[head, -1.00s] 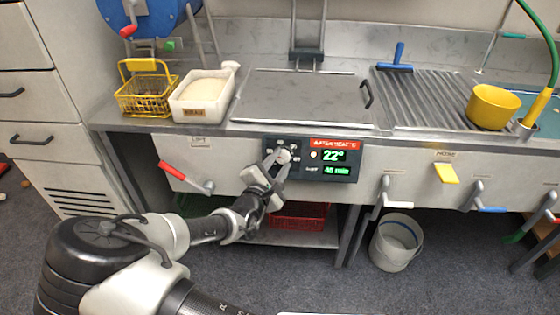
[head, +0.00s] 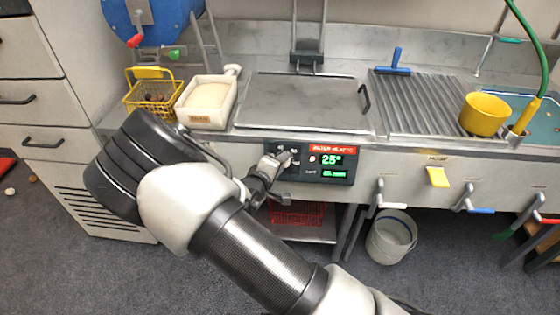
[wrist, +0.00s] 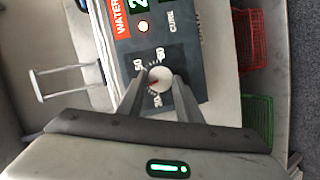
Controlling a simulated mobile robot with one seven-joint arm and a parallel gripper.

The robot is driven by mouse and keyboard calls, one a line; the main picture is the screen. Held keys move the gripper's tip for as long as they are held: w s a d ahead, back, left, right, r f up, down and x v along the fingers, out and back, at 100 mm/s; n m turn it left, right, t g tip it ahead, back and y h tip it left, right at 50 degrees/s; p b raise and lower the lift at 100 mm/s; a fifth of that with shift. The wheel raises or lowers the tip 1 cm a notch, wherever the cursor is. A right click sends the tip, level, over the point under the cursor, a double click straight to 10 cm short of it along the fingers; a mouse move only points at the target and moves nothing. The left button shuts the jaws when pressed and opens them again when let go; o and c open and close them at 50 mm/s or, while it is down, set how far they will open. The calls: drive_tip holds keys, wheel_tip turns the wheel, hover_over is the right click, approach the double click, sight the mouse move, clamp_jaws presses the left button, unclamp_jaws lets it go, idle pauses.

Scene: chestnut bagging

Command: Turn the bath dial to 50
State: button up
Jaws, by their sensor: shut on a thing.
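The bath dial (wrist: 160,77) is a round pale knob with a red pointer mark, with printed numbers around it on a dark control panel (head: 330,176). My gripper (wrist: 158,84) is shut on the dial, one finger on each side, in the wrist view. In the head view my gripper (head: 283,160) is at the panel's left end and covers most of the dial. The temperature display (head: 332,160) reads 25° in green. A second green display (head: 334,174) below it is too small to read surely. The pointer's exact number is unclear.
A lidded steel bath (head: 300,100) is above the panel. A yellow wire basket (head: 150,100) and a white bin (head: 205,118) stand to its left. A red crate (head: 297,213) is on the shelf below. A grey bucket (head: 390,238) stands on the floor.

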drive_tip(key=shift+d+r+m+g+y+b, duration=0.1)
drive_tip(key=shift+m+g+y+b, duration=0.15)
drive_tip(key=shift+m+y+b, duration=1)
drive_tip(key=shift+d+m+g+b, duration=0.2)
drive_tip(key=shift+m+b, duration=0.3)
drive_tip(key=shift+m, duration=1.5)
drive_tip(key=shift+d+r+m+g+y+b, duration=0.1)
drive_tip(key=shift+m+g+y+b, duration=0.15)
drive_tip(key=shift+m+y+b, duration=1)
drive_tip(key=shift+m+h, duration=0.6)
drive_tip(key=o, duration=1)
drive_tip(key=shift+o, duration=0.2)
drive_tip(key=shift+r+p, duration=0.1)
drive_tip(key=shift+p, duration=0.2)
